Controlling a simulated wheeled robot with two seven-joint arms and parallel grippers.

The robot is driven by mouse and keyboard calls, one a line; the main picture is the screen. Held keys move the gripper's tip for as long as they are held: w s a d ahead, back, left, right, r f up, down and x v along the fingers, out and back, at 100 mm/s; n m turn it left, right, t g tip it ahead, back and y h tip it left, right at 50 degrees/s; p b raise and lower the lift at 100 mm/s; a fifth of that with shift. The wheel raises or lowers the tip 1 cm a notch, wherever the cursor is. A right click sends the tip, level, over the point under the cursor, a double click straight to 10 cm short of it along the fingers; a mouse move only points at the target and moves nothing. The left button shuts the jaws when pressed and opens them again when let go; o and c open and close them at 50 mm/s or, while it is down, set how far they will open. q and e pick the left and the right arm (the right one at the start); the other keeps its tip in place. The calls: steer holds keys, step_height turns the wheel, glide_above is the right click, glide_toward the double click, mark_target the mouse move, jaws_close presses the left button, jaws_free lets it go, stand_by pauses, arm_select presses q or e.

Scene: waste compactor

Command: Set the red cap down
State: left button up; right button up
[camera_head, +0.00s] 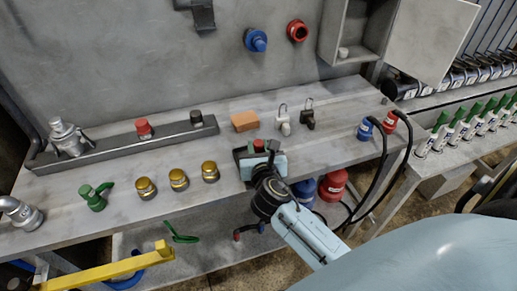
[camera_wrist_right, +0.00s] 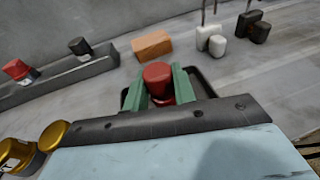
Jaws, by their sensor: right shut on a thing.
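The red cap (camera_head: 258,145) is between the fingers of my right gripper (camera_head: 261,151), near the front edge of the grey bench. In the right wrist view the red cap (camera_wrist_right: 158,78) stands upright between the two green fingers of the gripper (camera_wrist_right: 160,90), which is shut on it. A black shallow tray (camera_wrist_right: 207,88) lies under or just behind the cap. The fingers hide the cap's lower part, so I cannot tell whether it touches the tray. My left gripper is not in view.
An orange block (camera_head: 245,121) and two padlocks (camera_head: 283,121) (camera_head: 308,115) stand behind the tray. Several brass caps (camera_head: 179,179) stand left of it. Another red cap (camera_head: 143,129) and a black one (camera_head: 196,117) sit on a rail. Blue and red hose couplings (camera_head: 366,129) (camera_head: 390,122) are at right.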

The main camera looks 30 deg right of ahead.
steer(key=o, duration=0.5)
steer(key=shift+f, duration=0.1)
steer(key=o, duration=0.5)
steer(key=shift+r, duration=0.25)
steer(key=p+v, duration=0.1)
steer(key=v, duration=1.1)
